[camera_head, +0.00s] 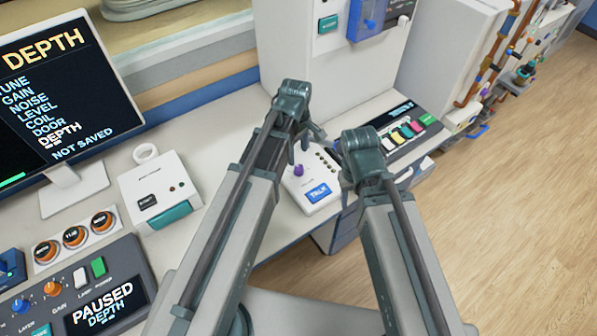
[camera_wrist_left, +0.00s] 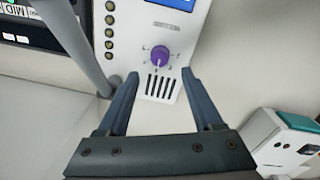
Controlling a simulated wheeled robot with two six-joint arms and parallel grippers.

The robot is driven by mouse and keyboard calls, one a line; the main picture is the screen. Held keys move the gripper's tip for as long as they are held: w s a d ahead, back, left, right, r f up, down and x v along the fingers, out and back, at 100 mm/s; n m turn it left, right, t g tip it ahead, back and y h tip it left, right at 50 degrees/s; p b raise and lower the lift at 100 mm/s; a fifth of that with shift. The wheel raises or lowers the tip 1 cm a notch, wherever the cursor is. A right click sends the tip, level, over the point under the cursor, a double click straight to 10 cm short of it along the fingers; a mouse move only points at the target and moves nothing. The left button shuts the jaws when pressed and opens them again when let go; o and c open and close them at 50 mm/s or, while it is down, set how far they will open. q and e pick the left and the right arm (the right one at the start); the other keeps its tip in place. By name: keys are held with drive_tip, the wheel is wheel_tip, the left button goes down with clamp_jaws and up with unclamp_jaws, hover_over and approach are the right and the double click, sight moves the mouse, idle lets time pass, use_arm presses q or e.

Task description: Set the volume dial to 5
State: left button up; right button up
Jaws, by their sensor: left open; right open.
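The volume dial is a purple knob (camera_head: 298,171) on a white intercom box (camera_head: 325,207) with a blue TALK button (camera_head: 318,193). In the left wrist view the purple knob (camera_wrist_left: 159,56) sits just beyond and between the open fingertips of my left gripper (camera_wrist_left: 160,75), apart from both. A pale pointer line shows on the knob; the small marks around it are too blurred to read. In the head view my left gripper (camera_head: 304,145) hangs above the box near the knob. My right gripper (camera_head: 345,185) is open at the box's right side.
A panel with coloured buttons (camera_head: 409,128) lies to the right. A white box with a teal front (camera_head: 160,190) and a monitor (camera_head: 50,90) stand to the left. A tall white cabinet (camera_head: 330,70) rises behind. Bare desk (camera_head: 215,145) lies left of the intercom.

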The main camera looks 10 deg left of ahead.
sight(299, 168)
use_arm(q)
wheel_tip(299, 168, down, 8)
drive_tip(key=b, duration=0.6)
drive_tip(key=shift+w+r, duration=0.1)
drive_tip(key=shift+r, duration=0.1)
clamp_jaws()
